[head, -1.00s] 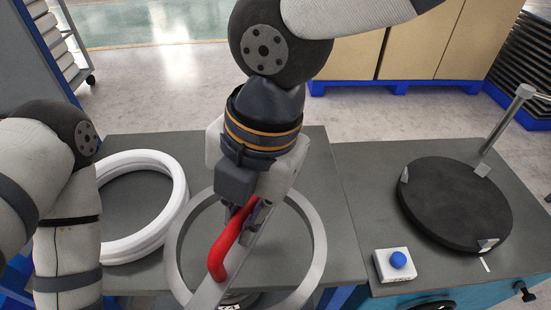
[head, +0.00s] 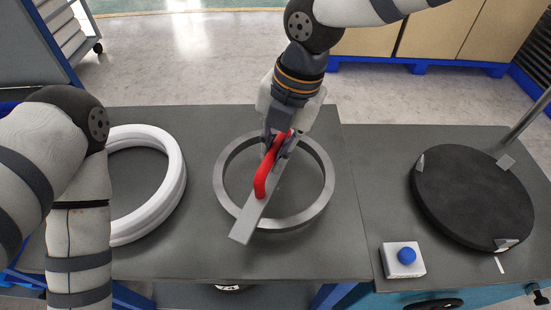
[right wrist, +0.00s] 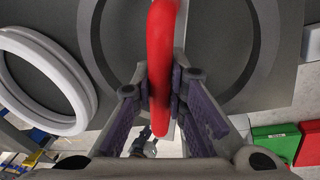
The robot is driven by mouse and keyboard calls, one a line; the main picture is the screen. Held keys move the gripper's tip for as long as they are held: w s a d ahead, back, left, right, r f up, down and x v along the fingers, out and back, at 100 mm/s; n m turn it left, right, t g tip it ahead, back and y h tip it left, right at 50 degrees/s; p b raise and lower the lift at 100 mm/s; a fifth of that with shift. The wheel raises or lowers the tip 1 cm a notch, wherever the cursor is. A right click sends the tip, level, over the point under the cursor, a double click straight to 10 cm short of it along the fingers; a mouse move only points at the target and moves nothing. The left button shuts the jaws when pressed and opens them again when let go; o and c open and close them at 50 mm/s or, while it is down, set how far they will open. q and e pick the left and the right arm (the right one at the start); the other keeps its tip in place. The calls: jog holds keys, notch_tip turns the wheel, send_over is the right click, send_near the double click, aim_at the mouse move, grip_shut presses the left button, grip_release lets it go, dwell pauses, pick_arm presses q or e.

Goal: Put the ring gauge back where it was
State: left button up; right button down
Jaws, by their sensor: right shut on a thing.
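The ring gauge is a grey metal ring (head: 325,195) with a flat bar crossing it and a red handle (head: 262,178) on the bar. It is over the middle of the left grey table; I cannot tell whether it touches the top. My right gripper (head: 277,143) is shut on the red handle near its far end. In the right wrist view the fingers (right wrist: 160,88) flank the red handle (right wrist: 161,45), with the grey ring (right wrist: 262,85) behind. My left arm shows at the left, but its gripper is out of view.
White rings (head: 174,190) lie stacked left of the gauge. On the right table (head: 375,180) stand a round black plate (head: 470,195) with metal clamps and post, and a white box (head: 392,268) with a blue button (head: 406,256). Tabletop between them is clear.

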aim_at(289, 166)
jog(key=f, duration=0.3)
jog(key=shift+w+f, duration=0.3)
jog(key=c, duration=1.6)
grip_release()
jog(key=shift+f, duration=0.15)
jog(key=v, duration=1.2)
jog(key=shift+s, duration=0.1)
